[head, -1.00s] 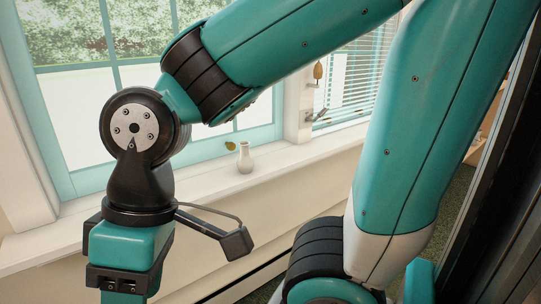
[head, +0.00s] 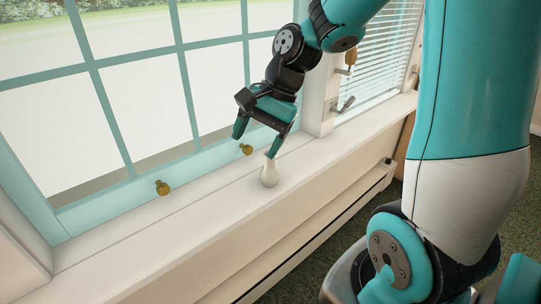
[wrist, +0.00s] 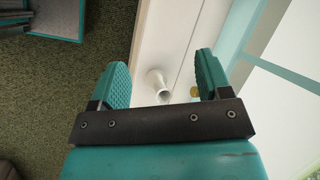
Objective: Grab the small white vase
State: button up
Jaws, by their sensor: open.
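The small white vase (head: 269,172) stands upright on the white window sill in the head view. In the wrist view the vase (wrist: 158,82) shows between the two finger pads, nearer the left one. My gripper (head: 258,146) is open and empty above the sill, its teal fingers pointing down. In the head view one fingertip is close to the vase's neck; I cannot tell whether it touches. My gripper also shows in the wrist view (wrist: 163,78), fingers spread wide.
The sill (head: 130,246) runs below the teal-framed window (head: 88,65). Brass window knobs (head: 162,187) sit close behind the sill. A post and blinds (head: 375,55) stand to the right. A teal box (wrist: 56,18) rests on the carpet.

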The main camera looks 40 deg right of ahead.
jog(key=w+d+m+t+p, duration=0.15)
jog(key=d+m+p, duration=0.25)
jog(key=d+m, duration=0.95)
jog(key=n+b, duration=0.1)
jog(key=b, duration=0.3)
send_near(264, 167)
jog(key=f, duration=0.3)
jog(key=shift+w+a, duration=0.1)
jog(key=shift+w, duration=0.25)
jog(key=shift+w+a+b+x, duration=0.1)
jog(key=shift+b+x, duration=0.2)
jog(key=shift+x, duration=1.25)
jog(key=shift+w+a+b+x, duration=0.15)
jog(key=shift+b+x, duration=0.15)
jog(key=shift+x, duration=1.3)
jog(key=shift+r, duration=0.25)
jog(key=c, duration=1.1)
